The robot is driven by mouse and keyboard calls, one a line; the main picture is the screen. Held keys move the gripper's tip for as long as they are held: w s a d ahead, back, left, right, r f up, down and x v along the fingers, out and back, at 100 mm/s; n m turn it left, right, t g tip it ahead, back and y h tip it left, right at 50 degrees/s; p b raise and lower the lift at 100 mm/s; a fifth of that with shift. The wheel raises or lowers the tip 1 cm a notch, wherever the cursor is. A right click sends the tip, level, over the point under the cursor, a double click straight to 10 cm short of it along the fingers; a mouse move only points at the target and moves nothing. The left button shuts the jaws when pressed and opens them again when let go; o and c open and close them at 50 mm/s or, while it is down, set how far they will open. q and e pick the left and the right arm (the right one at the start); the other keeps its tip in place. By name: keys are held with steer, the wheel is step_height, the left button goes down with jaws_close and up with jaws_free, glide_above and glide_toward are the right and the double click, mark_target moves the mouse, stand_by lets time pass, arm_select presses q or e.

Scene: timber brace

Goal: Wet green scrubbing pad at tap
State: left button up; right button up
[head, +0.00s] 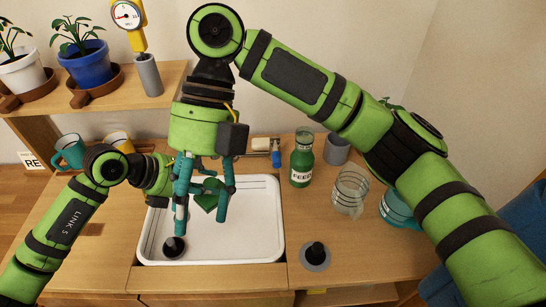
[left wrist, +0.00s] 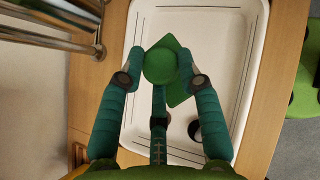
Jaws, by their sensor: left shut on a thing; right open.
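The green pad with a round knob (left wrist: 160,65) is between the fingers of my left gripper (left wrist: 161,52), which is shut on it above the white sink basin (left wrist: 145,20). In the head view the pad (head: 207,200) shows as a dark green corner above the basin (head: 255,240); my left gripper (head: 203,182) is partly hidden behind my right gripper's fingers. My right gripper (head: 201,228) is open and points down over the basin, in front of the pad. The tap is not clearly seen in the head view; metal bars (left wrist: 60,20) at upper left of the wrist view may belong to it.
A black round thing (head: 174,246) lies in the basin's near left corner. Right of the basin stand a green bottle (head: 302,160), a clear jar (head: 350,190) and a black-knobbed disc (head: 316,256). Teal (head: 70,152) and yellow (head: 119,141) mugs stand at left. My right arm crosses above the counter.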

step_height(320, 180, up, 3)
steer(key=w+t, duration=0.2)
steer(key=w, duration=0.1)
steer(key=m+t+h, duration=0.3)
steer(key=m+t, duration=0.2)
steer(key=t, duration=0.5)
glide_above(274, 159)
steer(key=s+a, duration=0.2)
steer(key=s, duration=0.2)
step_height(274, 159, down, 9)
steer(key=w+f, duration=0.1)
steer(key=f, duration=0.5)
steer(key=w+d+f+n+h, duration=0.1)
steer(key=f, duration=0.5)
steer(key=w+f+n, duration=0.1)
steer(key=w+f, duration=0.1)
steer(key=f, duration=0.4)
steer(key=shift+d+f+g+h, duration=0.3)
steer(key=shift+d+f, duration=0.05)
steer(key=shift+f, duration=0.05)
jaws_close()
